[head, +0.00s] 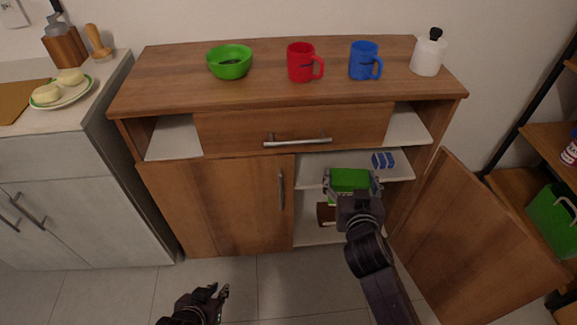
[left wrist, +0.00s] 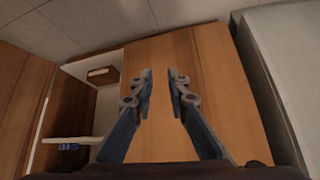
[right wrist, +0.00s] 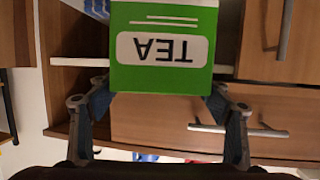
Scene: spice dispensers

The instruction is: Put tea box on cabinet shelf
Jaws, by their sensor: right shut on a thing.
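The green tea box (head: 350,180) is in my right gripper (head: 352,186), at the open right-hand side of the wooden cabinet (head: 240,215). In the right wrist view the tea box (right wrist: 163,75) shows a white label reading TEA upside down, with the fingers on either side of it. The cabinet shelf (head: 310,170) lies behind the box; whether the box touches it I cannot tell. My left gripper (head: 218,292) is low in front of the cabinet, empty, and its fingers (left wrist: 160,78) stand apart in the left wrist view.
The right cabinet door (head: 480,240) is swung open beside my right arm. A blue item (head: 383,160) stands on the shelf's right part, and a brown box (head: 326,214) sits below. A green bowl (head: 230,62), red mug (head: 301,62) and blue mug (head: 363,60) stand on top.

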